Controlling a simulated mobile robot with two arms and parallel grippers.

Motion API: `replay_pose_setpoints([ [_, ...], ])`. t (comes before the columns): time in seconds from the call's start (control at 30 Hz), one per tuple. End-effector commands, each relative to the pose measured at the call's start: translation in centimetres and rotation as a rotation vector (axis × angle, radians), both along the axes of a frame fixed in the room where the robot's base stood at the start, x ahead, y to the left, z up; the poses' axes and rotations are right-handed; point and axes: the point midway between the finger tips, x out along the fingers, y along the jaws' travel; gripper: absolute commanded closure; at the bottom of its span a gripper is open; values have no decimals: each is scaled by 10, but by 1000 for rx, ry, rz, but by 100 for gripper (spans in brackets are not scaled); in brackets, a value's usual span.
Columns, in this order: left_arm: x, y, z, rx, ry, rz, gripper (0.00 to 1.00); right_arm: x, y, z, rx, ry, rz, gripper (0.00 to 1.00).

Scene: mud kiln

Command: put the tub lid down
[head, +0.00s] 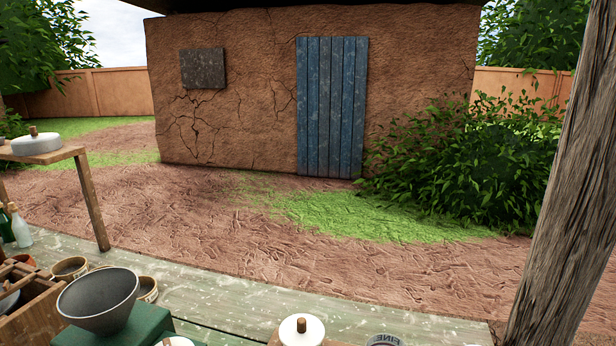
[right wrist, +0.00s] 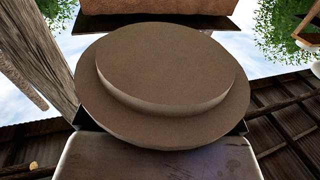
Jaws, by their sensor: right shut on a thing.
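In the right wrist view a round brown disc (right wrist: 165,65) with a wide rim and a smaller raised step fills the middle. It looks like the tub lid seen from its underside. My right gripper (right wrist: 162,124) is shut on it; the disc hides most of the jaws, and only dark edges show at either side. The held disc and my right gripper do not show in the head view. My left gripper is in neither view. I cannot make out the tub for certain.
The weathered bench (head: 230,325) holds a grey bowl (head: 98,300) on a green box (head: 120,332), a wooden crate (head: 30,310), and a white round piece (head: 302,333) with a brown knob. A wooden post (head: 565,200) stands at right. Bare bench shows between the box and the white piece.

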Motion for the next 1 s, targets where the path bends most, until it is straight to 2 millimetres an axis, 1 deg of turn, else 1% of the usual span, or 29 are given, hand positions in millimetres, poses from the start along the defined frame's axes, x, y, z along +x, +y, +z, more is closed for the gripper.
replay_pose_setpoints([
  [0.03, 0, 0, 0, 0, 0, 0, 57, -5, 1, -1, -1, 1, -8, 100],
  [0.1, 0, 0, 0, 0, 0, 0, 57, -9, 1, -1, -4, 2, -14, 100],
  [0.2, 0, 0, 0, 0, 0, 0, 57, -11, 1, -1, -9, 1, -17, 100],
  [1.0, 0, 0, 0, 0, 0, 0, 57, -11, 1, -1, -5, 1, -17, 100],
])
